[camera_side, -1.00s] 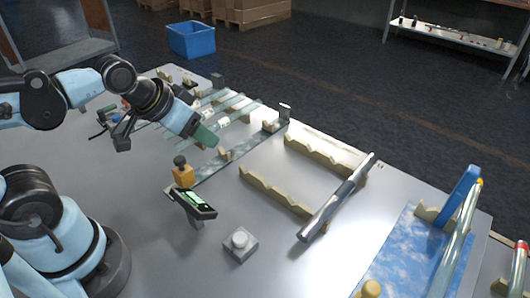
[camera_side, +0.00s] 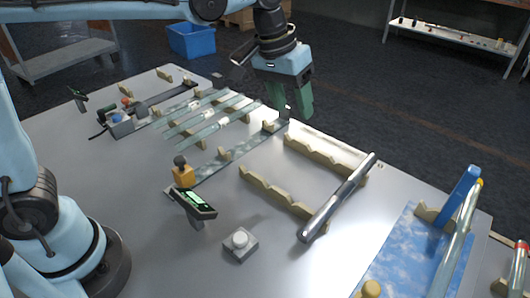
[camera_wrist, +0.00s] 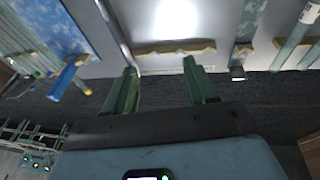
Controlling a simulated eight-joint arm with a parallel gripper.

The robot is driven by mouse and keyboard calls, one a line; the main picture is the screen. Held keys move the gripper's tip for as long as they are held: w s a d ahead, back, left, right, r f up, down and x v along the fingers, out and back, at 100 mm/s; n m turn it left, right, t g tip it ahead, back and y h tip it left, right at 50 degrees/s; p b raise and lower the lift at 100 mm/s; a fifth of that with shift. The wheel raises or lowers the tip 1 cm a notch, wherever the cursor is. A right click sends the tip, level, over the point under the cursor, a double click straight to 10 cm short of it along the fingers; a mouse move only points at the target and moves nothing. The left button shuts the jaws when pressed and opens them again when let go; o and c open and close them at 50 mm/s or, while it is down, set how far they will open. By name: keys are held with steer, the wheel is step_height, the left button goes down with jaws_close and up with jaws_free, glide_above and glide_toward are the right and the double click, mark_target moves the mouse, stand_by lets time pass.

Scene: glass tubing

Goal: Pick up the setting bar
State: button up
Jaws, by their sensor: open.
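A shiny grey metal bar (camera_side: 338,198), which I take for the setting bar, lies slanted at the right end of two notched tan racks. In the wrist view the bar (camera_wrist: 115,30) runs down from the top edge towards the left finger. My gripper (camera_side: 295,112) hangs above the far edge of the table, to the left of the bar's far end and apart from it. Its two green fingers point down. In the wrist view my gripper (camera_wrist: 160,66) shows its fingers spread, with nothing between them.
The notched racks (camera_side: 275,193) stand left of the bar. Glass tubes (camera_side: 212,112) lie on supports at the back left. A small display (camera_side: 197,204) and a white knob on a block (camera_side: 240,241) stand in front. A blue patterned mat (camera_side: 400,262) lies at right.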

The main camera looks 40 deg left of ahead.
steer(key=w+d+f+g, duration=0.3)
steer(key=w+d+f, duration=0.2)
steer(key=d, duration=0.5)
glide_above(347, 184)
steer(key=a, duration=0.2)
step_height(347, 184, down, 7)
steer(key=shift+d+f, duration=0.3)
steer(key=shift+f, duration=0.5)
steer(key=shift+d+f, duration=0.35)
steer(key=shift+f, duration=0.4)
steer(key=shift+d+f, duration=0.3)
steer(key=shift+f, duration=0.5)
steer(key=shift+c, duration=0.4)
jaws_close()
